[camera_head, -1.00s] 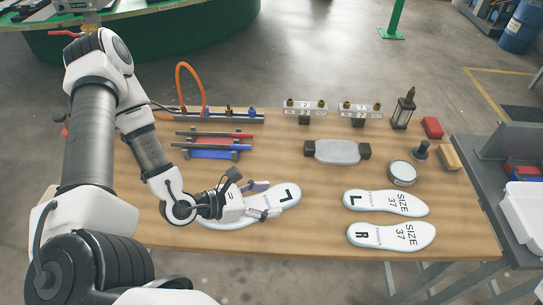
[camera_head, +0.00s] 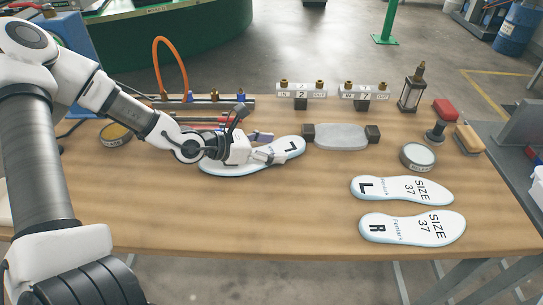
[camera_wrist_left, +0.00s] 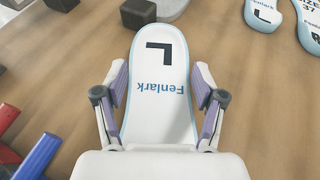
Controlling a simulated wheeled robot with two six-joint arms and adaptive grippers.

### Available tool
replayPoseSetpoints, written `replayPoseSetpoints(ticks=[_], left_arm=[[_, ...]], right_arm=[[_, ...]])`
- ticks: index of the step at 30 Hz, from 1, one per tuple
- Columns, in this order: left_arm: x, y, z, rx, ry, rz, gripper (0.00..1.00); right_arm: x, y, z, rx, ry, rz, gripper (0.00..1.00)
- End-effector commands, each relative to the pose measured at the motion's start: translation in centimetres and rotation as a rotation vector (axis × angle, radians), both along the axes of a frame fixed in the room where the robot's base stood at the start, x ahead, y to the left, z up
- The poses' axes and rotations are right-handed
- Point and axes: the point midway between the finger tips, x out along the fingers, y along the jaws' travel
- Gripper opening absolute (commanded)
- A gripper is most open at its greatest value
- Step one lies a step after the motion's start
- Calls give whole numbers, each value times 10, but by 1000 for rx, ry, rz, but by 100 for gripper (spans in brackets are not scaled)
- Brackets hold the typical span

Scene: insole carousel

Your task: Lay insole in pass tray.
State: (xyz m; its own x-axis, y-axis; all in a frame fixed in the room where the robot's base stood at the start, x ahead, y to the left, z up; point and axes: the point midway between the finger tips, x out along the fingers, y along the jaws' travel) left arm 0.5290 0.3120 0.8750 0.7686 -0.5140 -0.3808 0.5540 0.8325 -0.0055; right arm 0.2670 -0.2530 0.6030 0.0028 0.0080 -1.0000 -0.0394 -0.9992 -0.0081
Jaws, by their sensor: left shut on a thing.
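A white insole (camera_head: 222,168) marked with a black L is in my left gripper (camera_head: 272,155), between the table's left part and the grey pad. In the left wrist view the insole (camera_wrist_left: 160,75) runs lengthwise between the two fingers, with "Fenlark" printed in blue. The gripper (camera_wrist_left: 160,112) is shut on its sides. Whether the insole touches the table is hard to tell. No pass tray can be made out for certain; only part of a white container (camera_head: 538,188) shows at the right edge. My right gripper is not in view.
Two more insoles, an L (camera_head: 400,190) and an R (camera_head: 412,228), lie at the right of the wooden table (camera_head: 270,220). A grey pad (camera_head: 341,137) with dark end blocks is close beyond the held insole. A round tin (camera_head: 418,158) and brushes stand at right. The front middle is clear.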

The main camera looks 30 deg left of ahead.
Motion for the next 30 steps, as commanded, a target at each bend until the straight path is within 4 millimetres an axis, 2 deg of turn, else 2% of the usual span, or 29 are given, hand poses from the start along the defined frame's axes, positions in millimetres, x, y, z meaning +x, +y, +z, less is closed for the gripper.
replayPoseSetpoints(ticks=[1, 12, 13, 14, 15, 25, 30], left_arm=[[0, 0, -8, 2, 0, -1, 32], [0, 0, -12, 1, -2, 1, 32], [0, 0, -11, 0, -2, 1, 80], [0, 0, -10, 0, -2, 1, 91], [0, 0, -10, 0, -2, 1, 95], [0, 0, -8, 1, -3, 0, 95], [-6, 7, 2, -4, -2, 8, 95]], right_arm=[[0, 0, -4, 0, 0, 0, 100], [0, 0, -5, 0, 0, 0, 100], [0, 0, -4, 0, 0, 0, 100], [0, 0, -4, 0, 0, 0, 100], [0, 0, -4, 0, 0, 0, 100], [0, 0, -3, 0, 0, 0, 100], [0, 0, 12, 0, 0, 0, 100]])
